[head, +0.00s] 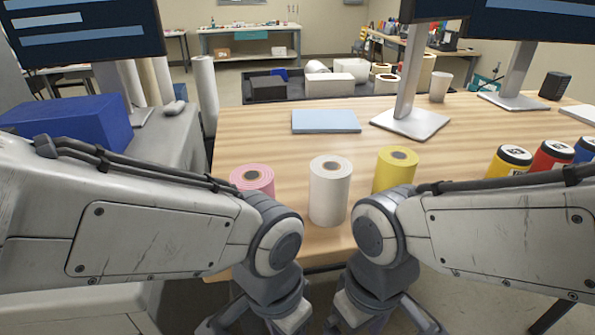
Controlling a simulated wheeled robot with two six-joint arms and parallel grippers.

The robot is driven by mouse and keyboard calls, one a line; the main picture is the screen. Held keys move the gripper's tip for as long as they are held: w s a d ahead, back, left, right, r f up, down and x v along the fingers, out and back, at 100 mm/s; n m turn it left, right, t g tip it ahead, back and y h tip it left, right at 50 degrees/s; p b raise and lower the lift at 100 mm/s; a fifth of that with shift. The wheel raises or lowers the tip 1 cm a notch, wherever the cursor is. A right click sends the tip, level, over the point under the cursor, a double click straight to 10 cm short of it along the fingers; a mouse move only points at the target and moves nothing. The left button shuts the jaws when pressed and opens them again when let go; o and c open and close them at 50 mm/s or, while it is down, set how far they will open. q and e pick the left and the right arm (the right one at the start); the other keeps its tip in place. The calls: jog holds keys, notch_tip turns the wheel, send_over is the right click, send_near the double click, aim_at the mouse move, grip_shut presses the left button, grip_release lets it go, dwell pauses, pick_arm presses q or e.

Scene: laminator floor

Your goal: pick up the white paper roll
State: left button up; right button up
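The white paper roll (329,192) stands upright on the wooden table (260,115), near its front edge. A pink roll (252,179) stands to its left, partly hidden by my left arm. A yellow roll (395,169) stands to its right, its lower part hidden by my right arm. My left gripper (265,318) and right gripper (382,318) hang at the bottom of the head view, below and in front of the table edge, apart from the rolls. Their fingertips are cut off by the picture's edge, so their opening is unclear.
A light blue pad (325,121) and a monitor stand (411,122) are behind the rolls. Several paint-like jars (510,161) stand at the right. A dark tray (300,92) with boxes and rolls is at the back. A blue box (70,125) sits on the left machine.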

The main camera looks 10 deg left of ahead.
jog(key=w+a+r+m+p, duration=0.25)
jog(key=w+r+p, duration=0.65)
jog(key=r, duration=0.5)
notch_tip(320, 180, up, 7)
jog(key=m+p, duration=0.2)
jog(key=p, duration=0.2)
send_over(331, 168)
jog(key=shift+s+r+h, duration=0.15)
jog(key=shift+s+h, duration=0.15)
jog(key=shift+h, duration=0.1)
jog(key=shift+w+f+m+t, duration=0.2)
jog(key=shift+f+m+t, duration=0.05)
jog(key=shift+t, duration=0.05)
notch_tip(331, 168, down, 4)
jog(key=shift+f, duration=0.2)
jog(key=f+p, duration=0.2)
jog(key=f, duration=0.1)
jog(key=f+p, duration=0.1)
jog(key=shift+w+f, duration=0.35)
jog(key=shift+f, duration=0.35)
jog(key=c, duration=1.3)
jog(key=shift+c, duration=0.2)
jog(key=shift+r, duration=0.1)
